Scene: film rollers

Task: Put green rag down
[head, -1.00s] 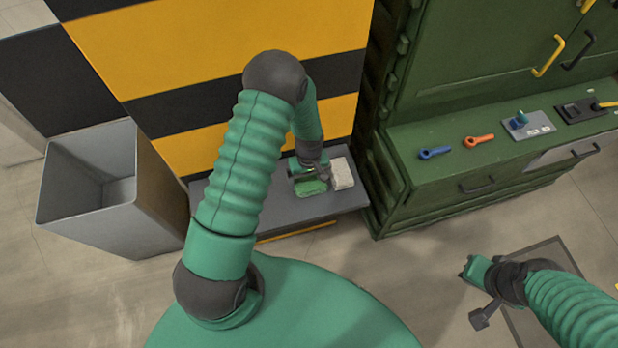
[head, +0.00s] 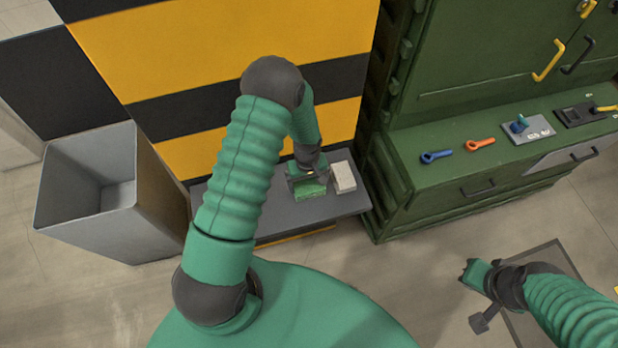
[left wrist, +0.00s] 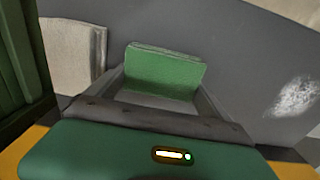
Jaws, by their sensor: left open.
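The green rag (head: 311,191) looks like a folded block on the grey shelf (head: 278,217) against the striped wall. My left gripper (head: 308,182) is at the rag and is open. In the left wrist view the rag (left wrist: 165,72) shows between the two spread fingers (left wrist: 160,92), and I cannot tell whether a finger touches it. The gripper and arm hide part of the rag in the head view. My right gripper (head: 470,276) hangs over the floor at the lower right, away from the shelf; its jaws are too unclear to judge.
A whitish folded cloth (head: 343,177) lies just right of the rag. A grey open bin (head: 112,226) stands left of the shelf. A green cabinet (head: 440,205) with blue and orange handles is close on the right. The shelf's right front is bare.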

